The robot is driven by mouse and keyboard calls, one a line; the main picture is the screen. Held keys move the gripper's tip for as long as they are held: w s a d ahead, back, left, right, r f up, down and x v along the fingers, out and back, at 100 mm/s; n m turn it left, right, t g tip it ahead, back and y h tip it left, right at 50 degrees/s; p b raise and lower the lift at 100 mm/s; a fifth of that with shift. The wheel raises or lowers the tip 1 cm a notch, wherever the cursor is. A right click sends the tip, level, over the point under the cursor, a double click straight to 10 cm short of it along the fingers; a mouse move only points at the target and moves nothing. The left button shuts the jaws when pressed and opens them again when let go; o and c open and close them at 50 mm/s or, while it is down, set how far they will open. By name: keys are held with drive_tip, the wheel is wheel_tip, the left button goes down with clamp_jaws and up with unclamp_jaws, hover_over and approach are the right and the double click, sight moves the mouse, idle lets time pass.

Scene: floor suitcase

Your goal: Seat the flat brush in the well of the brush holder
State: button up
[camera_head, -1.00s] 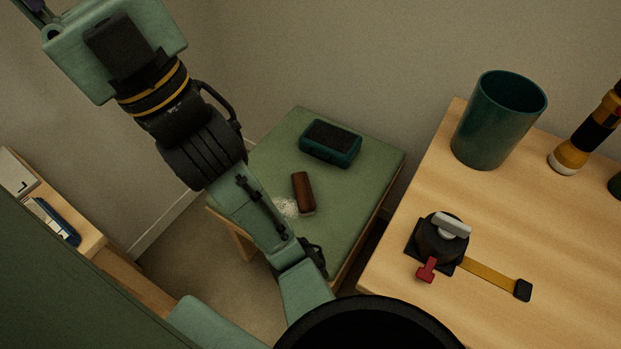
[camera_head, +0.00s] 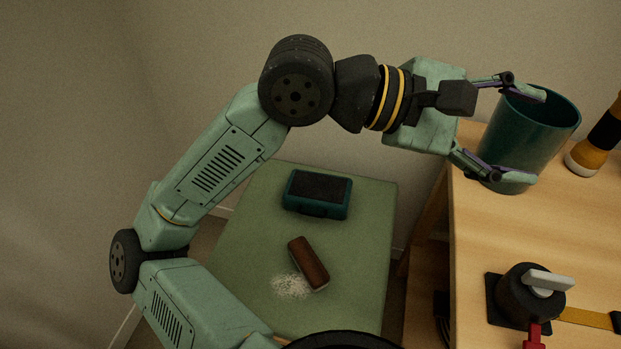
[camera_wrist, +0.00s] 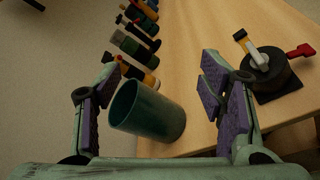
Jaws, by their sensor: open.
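A teal, open-topped cup (camera_head: 520,145) stands upright on the wooden table; it also shows in the wrist view (camera_wrist: 150,113). My gripper (camera_head: 517,136) is open, with its fingers to either side of the cup; I cannot tell whether they touch it. In the wrist view my gripper (camera_wrist: 160,95) frames the cup between purple-padded fingers. A brown, oblong piece (camera_head: 308,264), perhaps the flat brush, lies on a green-topped stand. Near it is a teal box with a dark top (camera_head: 318,193). I cannot tell whether the cup or this box is the brush holder.
The green stand (camera_head: 245,240) has a pale powdery patch beside the brown piece. On the wooden table (camera_head: 490,235) are a black clamp-like device (camera_head: 525,292) with a grey handle and red lever, and a yellow-black tool (camera_head: 598,140). The wrist view shows several tools (camera_wrist: 135,45) in a row.

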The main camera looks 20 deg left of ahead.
drive_tip(key=w+a+f+y+b, duration=0.1)
drive_tip(key=w+a+f+y, duration=0.15)
drive_tip(key=f, duration=0.55)
drive_tip(key=w+a+f+y+b, duration=0.1)
drive_tip(key=w+a+f+y, duration=0.2)
drive_tip(key=f, duration=0.6)
drive_tip(key=m+g+y+b, duration=0.1)
drive_tip(key=m+g+y, duration=0.15)
drive_tip(key=y, duration=0.75)
hover_over(310, 262)
drive_tip(key=shift+n+g, duration=0.35)
drive_tip(key=f, duration=2.2)
drive_tip(key=shift+s+a+f, duration=0.15)
drive_tip(key=shift+s+a, duration=0.1)
drive_tip(key=shift+a, duration=0.1)
drive_tip(key=shift+w+d+f+p, duration=0.1)
drive_tip(key=shift+d+f+p, duration=0.15)
drive_tip(key=shift+f, duration=1.15)
drive_tip(key=shift+w+d+f+p, duration=0.1)
drive_tip(key=shift+f+p, duration=0.1)
drive_tip(key=shift+f, duration=1.15)
drive_tip(key=c, duration=1.4)
drive_tip(key=shift+r, duration=0.15)
